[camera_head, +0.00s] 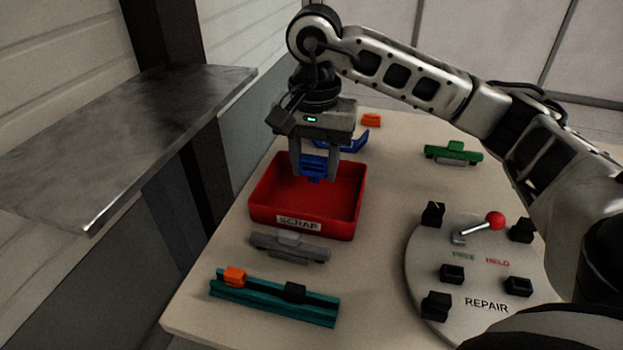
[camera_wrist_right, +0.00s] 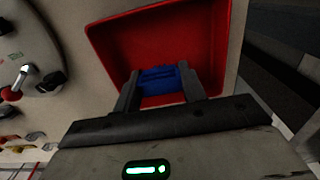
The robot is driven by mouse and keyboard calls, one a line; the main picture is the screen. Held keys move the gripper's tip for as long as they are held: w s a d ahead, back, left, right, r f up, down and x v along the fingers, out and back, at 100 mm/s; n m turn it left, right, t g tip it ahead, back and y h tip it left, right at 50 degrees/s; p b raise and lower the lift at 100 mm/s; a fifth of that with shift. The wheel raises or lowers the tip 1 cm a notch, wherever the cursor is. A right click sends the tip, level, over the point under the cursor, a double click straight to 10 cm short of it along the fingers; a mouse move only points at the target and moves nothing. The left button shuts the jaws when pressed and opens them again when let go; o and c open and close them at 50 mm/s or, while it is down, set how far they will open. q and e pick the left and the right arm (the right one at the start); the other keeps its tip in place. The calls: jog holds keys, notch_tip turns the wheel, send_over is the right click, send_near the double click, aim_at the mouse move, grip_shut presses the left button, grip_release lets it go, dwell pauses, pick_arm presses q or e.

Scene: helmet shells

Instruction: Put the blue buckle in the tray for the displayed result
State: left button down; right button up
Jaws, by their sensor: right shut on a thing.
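My right gripper (camera_head: 315,172) points down over the red tray labelled SCRAP (camera_head: 262,212). It is shut on the blue buckle (camera_head: 314,163), which sits between its fingers above the tray floor. The right wrist view also shows the blue buckle (camera_wrist_right: 160,80) between the fingers, with the red tray (camera_wrist_right: 222,45) beneath. A round grey plate labelled REPAIR (camera_head: 480,285) lies at the right. It bears a lever with a red ball (camera_head: 495,221), leaning right, and the words FREE in green and HELD in red. My left gripper is not in view.
Another blue piece (camera_head: 352,143) lies behind the tray, partly hidden by my gripper. An orange piece (camera_head: 371,120) and a green piece (camera_head: 453,152) are at the back. A grey piece (camera_head: 290,247) and a teal rail (camera_head: 275,303) lie in front. A grey shelf (camera_head: 120,130) juts out left.

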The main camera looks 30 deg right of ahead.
jog(key=shift+w+f, duration=0.2)
jog(key=shift+f, duration=0.05)
notch_tip(320, 180, down, 3)
jog(key=shift+w+f, duration=0.15)
jog(key=shift+f, duration=0.05)
jog(key=shift+f, duration=0.2)
jog(key=o, duration=1)
